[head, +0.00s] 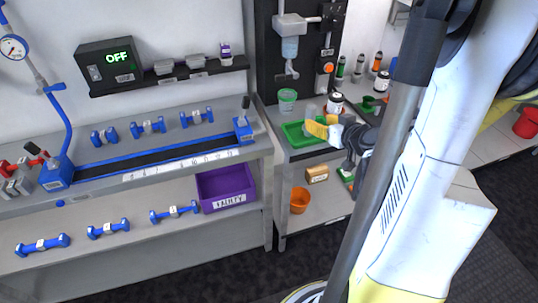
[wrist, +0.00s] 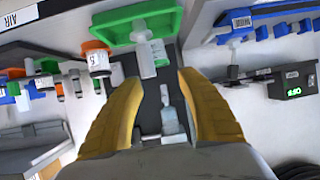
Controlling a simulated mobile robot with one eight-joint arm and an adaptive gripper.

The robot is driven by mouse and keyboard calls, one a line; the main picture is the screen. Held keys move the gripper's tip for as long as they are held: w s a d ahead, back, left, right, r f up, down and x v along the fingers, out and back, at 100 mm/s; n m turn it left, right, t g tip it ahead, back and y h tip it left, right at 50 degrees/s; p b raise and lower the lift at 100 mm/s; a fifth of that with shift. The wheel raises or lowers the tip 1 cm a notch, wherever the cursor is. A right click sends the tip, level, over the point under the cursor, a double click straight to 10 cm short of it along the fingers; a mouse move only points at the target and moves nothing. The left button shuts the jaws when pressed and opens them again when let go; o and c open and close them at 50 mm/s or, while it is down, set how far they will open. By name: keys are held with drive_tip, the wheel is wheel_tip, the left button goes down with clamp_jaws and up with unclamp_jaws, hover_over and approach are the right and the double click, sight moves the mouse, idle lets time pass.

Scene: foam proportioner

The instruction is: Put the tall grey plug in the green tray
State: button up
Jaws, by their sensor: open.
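The green tray (head: 296,136) lies on the right-hand bench; it also shows at the top of the wrist view (wrist: 112,30). In the head view a grey upright shape, likely this plug (head: 310,111), shows just behind my gripper. My gripper (head: 320,129) is open, with yellow fingers beside the tray's right part. In the wrist view nothing is clasped between the fingers (wrist: 161,100).
A white jar (head: 335,103) and several small bottles stand to the right. A purple bin (head: 226,188) stands at left.

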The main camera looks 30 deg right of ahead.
drive_tip(key=s+a+r+n+g+y, duration=0.1)
drive_tip(key=a+r+g+y, duration=0.1)
drive_tip(key=a, duration=1)
drive_tip(key=s+a+r+n+g+y, duration=0.1)
drive_tip(key=s+a+r+g, duration=0.1)
drive_tip(key=a, duration=1)
drive_tip(key=s+a+r+g, duration=0.1)
drive_tip(key=s+a, duration=0.4)
drive_tip(key=s, duration=0.2)
drive_tip(key=shift+s+a+r+g+h, duration=0.25)
drive_tip(key=shift+s+r+g+h, duration=0.05)
drive_tip(key=shift+g, duration=0.1)
